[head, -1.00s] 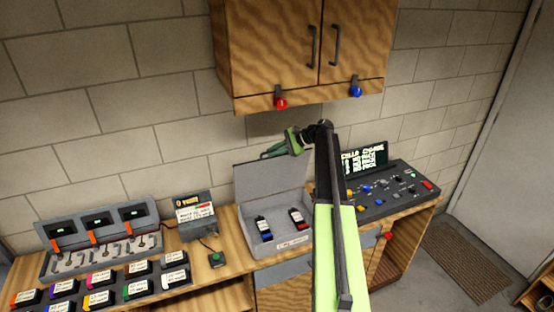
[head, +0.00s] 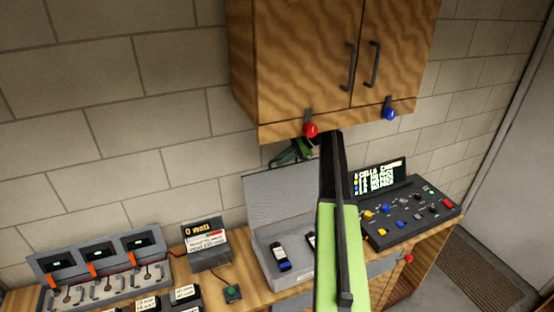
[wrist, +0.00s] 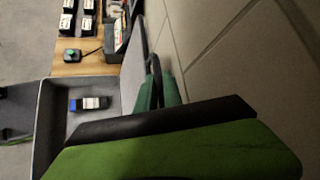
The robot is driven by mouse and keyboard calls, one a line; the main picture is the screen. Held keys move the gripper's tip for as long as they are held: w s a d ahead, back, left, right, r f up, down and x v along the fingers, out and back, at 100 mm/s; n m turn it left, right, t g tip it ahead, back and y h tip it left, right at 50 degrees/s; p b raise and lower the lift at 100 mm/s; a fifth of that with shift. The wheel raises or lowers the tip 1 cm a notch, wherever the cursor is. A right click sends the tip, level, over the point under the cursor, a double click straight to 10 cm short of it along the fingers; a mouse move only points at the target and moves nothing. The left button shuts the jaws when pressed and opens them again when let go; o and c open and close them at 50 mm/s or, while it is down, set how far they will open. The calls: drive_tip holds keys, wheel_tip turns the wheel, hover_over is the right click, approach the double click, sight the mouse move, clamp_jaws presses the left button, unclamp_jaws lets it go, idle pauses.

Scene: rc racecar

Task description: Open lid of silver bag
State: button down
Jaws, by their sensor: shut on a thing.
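The silver bag is an open grey case (head: 262,262) on the wooden bench. Its lid (head: 280,195) stands raised, close to the brick wall; the lid also shows edge-on in the wrist view (wrist: 133,62). My gripper (head: 291,153) is at the lid's top edge, below the cupboard. In the wrist view its green fingers (wrist: 157,92) are shut at the lid's upper edge, by a dark loop. The exact contact is partly hidden. A black cartridge with a blue end (head: 282,258) lies in the case; a second is partly behind my arm.
A wooden cupboard (head: 330,60) with a red knob (head: 311,130) and a blue knob (head: 390,114) hangs just above my gripper. A control panel (head: 408,213) stands right of the case. A small display box (head: 206,246) and charger rack (head: 100,270) stand left.

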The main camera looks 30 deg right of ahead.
drive_tip(key=shift+d+f, duration=0.1)
drive_tip(key=shift+d, duration=0.15)
drive_tip(key=c, duration=1.5)
unclamp_jaws()
drive_tip(key=shift+s, duration=0.1)
drive_tip(key=shift+a, duration=0.1)
drive_tip(key=shift+s+r+p, duration=0.15)
drive_tip(key=shift+r+p, duration=0.2)
drive_tip(key=shift+r, duration=0.05)
drive_tip(key=p+v, duration=0.2)
drive_tip(key=v, duration=0.1)
drive_tip(key=shift+d+r+p, duration=0.25)
drive_tip(key=shift+d+p, duration=0.05)
drive_tip(key=shift+p, duration=0.05)
drive_tip(key=s+d, duration=0.2)
drive_tip(key=d, duration=0.1)
drive_tip(key=s+d, duration=0.2)
drive_tip(key=d, duration=0.2)
drive_tip(key=s+d, duration=0.3)
drive_tip(key=d, duration=0.1)
